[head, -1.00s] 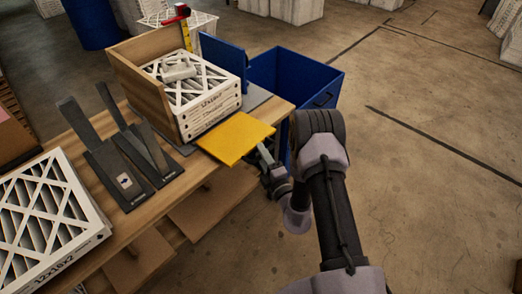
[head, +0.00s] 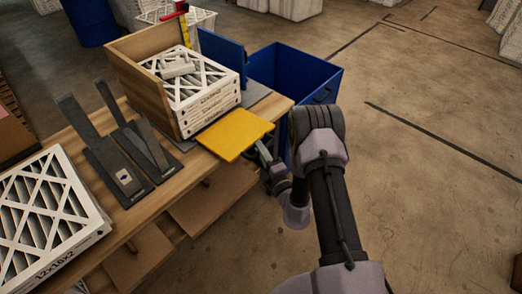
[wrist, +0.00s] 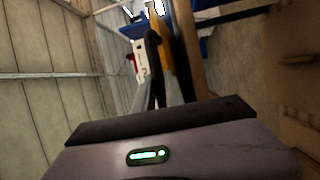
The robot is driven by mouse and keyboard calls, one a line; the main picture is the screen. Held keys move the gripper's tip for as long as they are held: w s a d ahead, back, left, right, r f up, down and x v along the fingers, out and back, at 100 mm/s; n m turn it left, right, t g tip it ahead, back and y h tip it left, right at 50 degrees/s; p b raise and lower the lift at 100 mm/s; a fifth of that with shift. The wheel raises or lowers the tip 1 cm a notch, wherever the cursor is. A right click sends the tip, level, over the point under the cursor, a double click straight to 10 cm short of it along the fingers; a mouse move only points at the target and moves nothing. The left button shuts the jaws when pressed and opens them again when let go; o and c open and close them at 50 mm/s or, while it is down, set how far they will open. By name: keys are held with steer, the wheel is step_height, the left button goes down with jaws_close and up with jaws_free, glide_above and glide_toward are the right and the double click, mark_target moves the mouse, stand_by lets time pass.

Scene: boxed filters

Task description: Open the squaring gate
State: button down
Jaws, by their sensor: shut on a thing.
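The squaring gate appears to be the yellow plate (head: 234,134), lying roughly flat in front of the filter stack and reaching past the table's right edge. The stack of white-framed filters (head: 207,106) stands between a wooden wall (head: 140,85) and a blue panel (head: 222,51). My gripper (head: 264,153) is at the plate's outer right edge and is shut on it; the fingertips are mostly hidden in the head view. In the wrist view, dark fingers (wrist: 156,75) reach up beside a narrow strip of the yellow plate (wrist: 166,45).
A blue bin (head: 310,80) stands on the floor behind my arm. The wooden table (head: 175,183) also carries dark metal brackets (head: 118,165) and a large filter (head: 50,215) at the left. The floor at the right is clear.

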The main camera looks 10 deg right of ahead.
steer(key=shift+r, duration=0.1)
stand_by(0.7)
steer(key=r+p, duration=0.1)
steer(key=r, duration=0.1)
steer(key=r+p, duration=0.1)
steer(key=p, duration=0.1)
steer(key=shift+w+a+r+p, duration=0.2)
steer(key=shift+w+r+p, duration=0.1)
steer(key=shift+w+r, duration=0.1)
steer(key=c, duration=1.4)
jaws_free()
